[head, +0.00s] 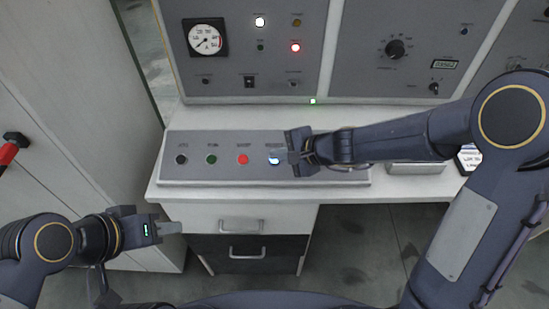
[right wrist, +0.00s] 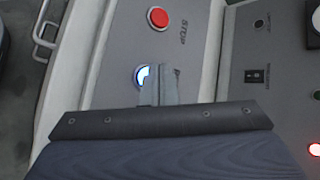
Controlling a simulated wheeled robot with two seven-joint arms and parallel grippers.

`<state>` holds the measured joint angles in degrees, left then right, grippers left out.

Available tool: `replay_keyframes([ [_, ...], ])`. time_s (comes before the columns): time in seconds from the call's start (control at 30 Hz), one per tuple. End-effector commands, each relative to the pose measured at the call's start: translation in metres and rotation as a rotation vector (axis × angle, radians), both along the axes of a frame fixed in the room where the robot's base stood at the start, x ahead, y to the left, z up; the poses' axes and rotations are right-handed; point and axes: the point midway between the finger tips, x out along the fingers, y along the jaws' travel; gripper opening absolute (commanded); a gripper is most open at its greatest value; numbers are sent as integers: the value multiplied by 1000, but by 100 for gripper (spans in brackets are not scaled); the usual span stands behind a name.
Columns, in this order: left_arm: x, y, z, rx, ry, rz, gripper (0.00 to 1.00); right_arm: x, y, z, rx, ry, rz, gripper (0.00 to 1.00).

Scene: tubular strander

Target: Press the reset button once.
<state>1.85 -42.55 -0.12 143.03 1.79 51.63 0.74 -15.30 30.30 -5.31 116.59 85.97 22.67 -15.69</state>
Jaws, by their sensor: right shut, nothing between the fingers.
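The lit blue-white button (head: 274,161), whose label is too small to read surely, is at the right of a row on the sloped grey desk panel. It also shows in the right wrist view (right wrist: 141,74), partly hidden by my fingers. My right gripper (head: 281,156) is shut and empty, its fingertips (right wrist: 162,74) right over the edge of this button. I cannot tell whether they touch it. My left gripper (head: 170,228) hangs at the lower left, in front of the desk and away from the panel; its finger gap is not visible.
Black (head: 181,159), green (head: 211,160) and red (head: 243,159) buttons line the panel to the left. In the right wrist view the red button (right wrist: 158,17) is marked STOP. An upright panel with a gauge (head: 206,39) and lit lamps stands behind. Drawers (head: 240,225) are below.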

Motion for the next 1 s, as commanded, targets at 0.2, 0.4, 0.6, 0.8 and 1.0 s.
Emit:
replay_keyframes([
  [0.2,0,0,-9,0,0,0,36,2,0,-8,0,-1,0,0],
  [0.4,0,0,-10,0,0,0,36,3,0,-8,1,-1,0,0],
  [0.6,0,0,-10,0,0,0,36,2,0,-8,1,-1,0,0],
  [0.8,0,0,-12,0,0,0,36,3,0,-9,1,-1,0,0],
  [1.0,0,0,-15,0,0,0,36,3,0,-11,1,-1,0,0],
])
